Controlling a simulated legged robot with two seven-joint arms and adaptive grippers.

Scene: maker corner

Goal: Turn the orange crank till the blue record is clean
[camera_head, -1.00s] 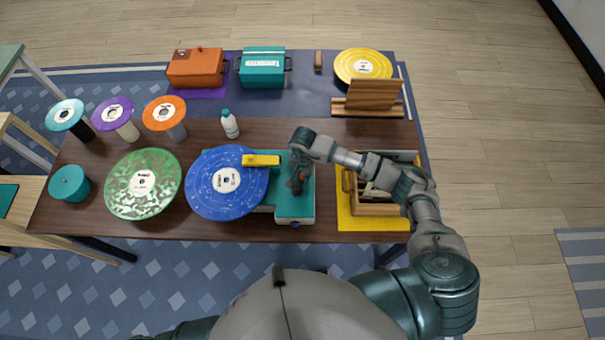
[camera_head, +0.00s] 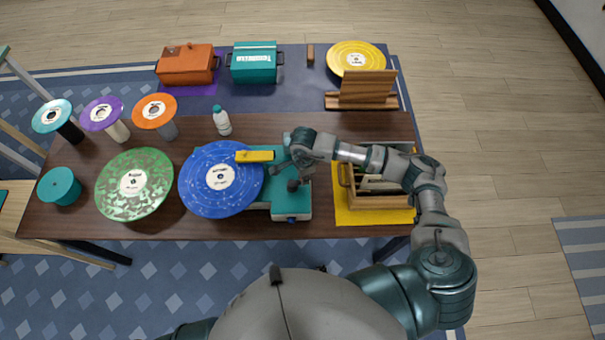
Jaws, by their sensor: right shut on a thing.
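The blue record (camera_head: 205,199) lies flat at the left of the teal cleaning machine (camera_head: 293,206), with pale specks and streaks on its surface. A yellow bar (camera_head: 255,156) reaches over its upper right edge. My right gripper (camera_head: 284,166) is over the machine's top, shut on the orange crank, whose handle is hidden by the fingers. A dark hub (camera_head: 293,185) shows just below the gripper. My left gripper is out of view.
A green speckled record (camera_head: 122,201) lies left of the blue one. A white bottle (camera_head: 222,126) stands behind. A wooden crate (camera_head: 373,201) on a yellow mat (camera_head: 345,217) is close to my right forearm. Several records on stands are at left.

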